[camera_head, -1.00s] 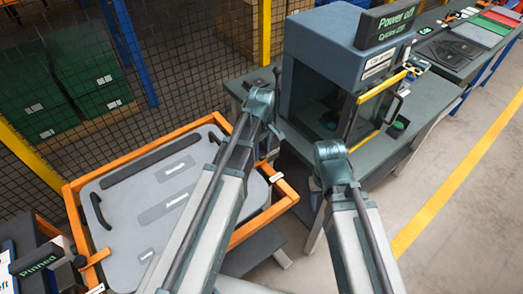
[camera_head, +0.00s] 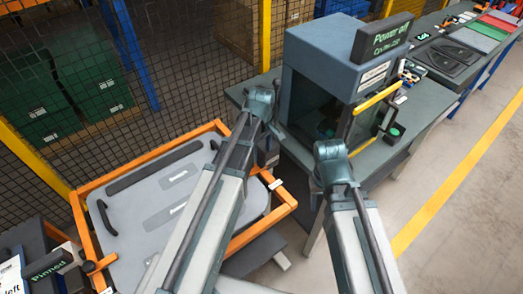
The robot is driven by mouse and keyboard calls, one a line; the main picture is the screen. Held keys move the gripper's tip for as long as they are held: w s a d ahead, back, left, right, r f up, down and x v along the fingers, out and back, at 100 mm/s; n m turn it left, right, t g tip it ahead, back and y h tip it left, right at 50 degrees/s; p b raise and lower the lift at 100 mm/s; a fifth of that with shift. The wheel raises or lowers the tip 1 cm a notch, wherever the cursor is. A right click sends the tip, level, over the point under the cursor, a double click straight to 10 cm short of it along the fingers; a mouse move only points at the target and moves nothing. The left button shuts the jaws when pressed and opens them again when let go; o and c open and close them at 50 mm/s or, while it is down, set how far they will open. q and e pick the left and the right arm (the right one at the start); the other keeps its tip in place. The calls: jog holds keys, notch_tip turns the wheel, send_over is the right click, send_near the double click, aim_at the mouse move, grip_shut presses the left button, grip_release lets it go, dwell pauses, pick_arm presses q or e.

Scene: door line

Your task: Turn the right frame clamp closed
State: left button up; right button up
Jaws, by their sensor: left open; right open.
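The orange frame (camera_head: 150,157) stands at the lower left with a grey door panel (camera_head: 133,206) lying in it. A small piece with a white label (camera_head: 276,184) sits on the frame's right side; it may be the right frame clamp, but its position is too small to read. Another fitting (camera_head: 101,264) is at the frame's lower left corner. My two arms reach up from the bottom, the left one across the panel and the right one beside the frame. Both grippers are hidden behind my arm links.
A blue-grey machine (camera_head: 325,52) with a "Power off" sign (camera_head: 383,37) and yellow handle stands on a bench ahead. A "Pinned" sign (camera_head: 48,265) is at the lower left. Black mesh fencing (camera_head: 190,60) runs behind. Open floor (camera_head: 450,200) lies to the right.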

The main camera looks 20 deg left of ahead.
aim_at(261, 162)
pick_arm(q)
notch_tip(261, 162, up, 9)
jog(key=p, duration=0.8)
pick_arm(e)
notch_tip(261, 162, up, 9)
jog(key=shift+r, duration=0.15)
pick_arm(q)
jog(key=shift+c, duration=0.8)
jog(key=w+a+f+m+b, duration=0.1)
jog(key=a+f+b, duration=0.1)
jog(key=a, duration=0.1)
jog(key=w+a+f+g+h+b, duration=0.1)
jog(key=a+f+b, duration=0.1)
jog(key=a+b, duration=0.1)
jog(key=w+a+f+m+b, duration=0.1)
jog(key=a+f+b, duration=0.1)
jog(key=a+f, duration=0.1)
jog(key=shift+w+a+m+g+h, duration=0.3)
jog(key=shift+w+g+h, duration=0.05)
jog(key=shift+g+h, duration=0.05)
grip_shut()
jog(key=shift+s+a+b, duration=0.2)
jog(key=shift+a+b, duration=0.2)
jog(key=shift+a, duration=0.05)
pick_arm(e)
notch_tip(261, 162, down, 8)
